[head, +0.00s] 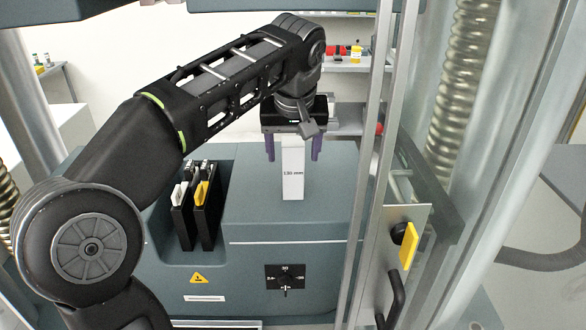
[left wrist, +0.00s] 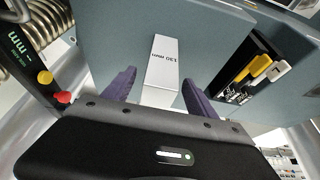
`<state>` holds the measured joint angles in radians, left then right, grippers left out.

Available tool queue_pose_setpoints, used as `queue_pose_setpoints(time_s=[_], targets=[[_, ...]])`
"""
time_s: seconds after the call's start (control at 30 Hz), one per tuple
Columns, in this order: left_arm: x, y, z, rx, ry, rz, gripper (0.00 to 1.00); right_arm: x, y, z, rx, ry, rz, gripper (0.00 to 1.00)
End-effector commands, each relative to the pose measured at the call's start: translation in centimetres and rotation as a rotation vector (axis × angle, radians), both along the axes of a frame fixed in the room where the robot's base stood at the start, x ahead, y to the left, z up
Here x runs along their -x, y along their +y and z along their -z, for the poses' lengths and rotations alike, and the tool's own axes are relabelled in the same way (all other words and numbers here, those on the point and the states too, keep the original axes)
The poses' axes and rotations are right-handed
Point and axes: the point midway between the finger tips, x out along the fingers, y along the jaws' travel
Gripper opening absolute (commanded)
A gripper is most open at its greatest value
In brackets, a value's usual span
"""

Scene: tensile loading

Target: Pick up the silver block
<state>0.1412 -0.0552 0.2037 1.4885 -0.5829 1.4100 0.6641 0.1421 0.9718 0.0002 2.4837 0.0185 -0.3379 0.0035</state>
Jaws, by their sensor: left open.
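The silver block (head: 293,172) is a tall, pale upright bar marked "130 mm". It stands on top of the grey machine base (head: 245,205). My left gripper (head: 294,150) is above it, pointing down, with its purple fingers apart on either side of the block's upper part. In the left wrist view the block (left wrist: 163,68) lies between the two purple fingers of my left gripper (left wrist: 158,92), with a gap showing on both sides. My right gripper is not in view.
Two black holders with a white handle (head: 179,195) and a yellow handle (head: 202,193) stand left of the block. A clear door with a metal frame (head: 367,180) and a yellow handle (head: 408,246) is close on the right. A dial (head: 286,278) is on the base's front.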

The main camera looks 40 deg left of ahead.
Motion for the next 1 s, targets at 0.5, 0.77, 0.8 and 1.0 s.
queue_pose_setpoints(time_s=[0.5, 0.77, 0.8, 1.0], targets=[[-1.6, 1.2, 4.7, 0.000, 0.000, 0.000, 0.66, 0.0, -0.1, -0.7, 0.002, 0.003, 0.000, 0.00], [-1.6, 1.2, 4.6, 0.000, 0.000, 0.000, 0.66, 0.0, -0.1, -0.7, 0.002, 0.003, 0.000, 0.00], [-1.6, 1.2, 4.6, 0.000, 0.000, 0.000, 0.66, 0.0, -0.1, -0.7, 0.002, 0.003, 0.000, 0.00], [-1.6, 1.2, 4.6, 0.000, 0.000, 0.000, 0.64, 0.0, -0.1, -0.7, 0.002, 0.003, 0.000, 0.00]])
